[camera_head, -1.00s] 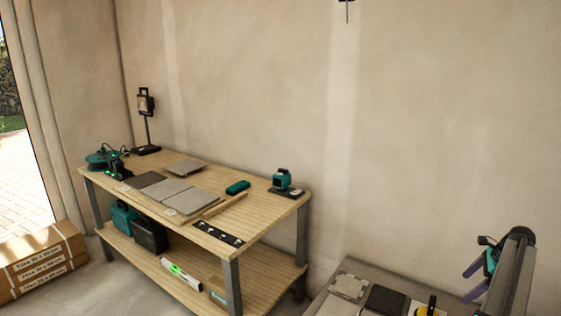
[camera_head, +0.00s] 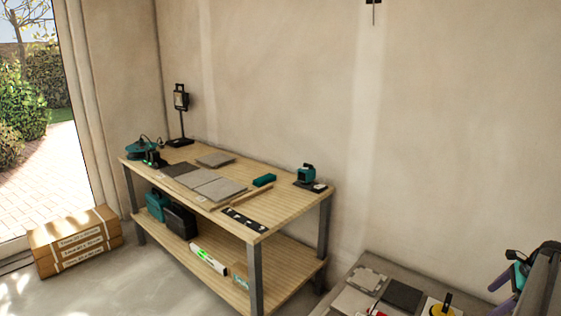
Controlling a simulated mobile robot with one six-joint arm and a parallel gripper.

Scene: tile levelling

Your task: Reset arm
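My gripper (camera_head: 502,282) shows at the lower right edge of the head view, with purple fingers and a teal body beside a grey arm link. The two fingers stand apart with nothing visible between them. It is in the air at the right of a low grey surface (camera_head: 352,290) that bears tiles. It touches nothing that I can see. The rest of my arm is cut off by the picture's edge.
A wooden workbench (camera_head: 278,222) against the wall bears grey tiles (camera_head: 218,188), a lamp (camera_head: 181,100) and tools. Cardboard tile boxes (camera_head: 75,240) stand on the floor at left, near an open doorway. Floor in front of the bench is clear.

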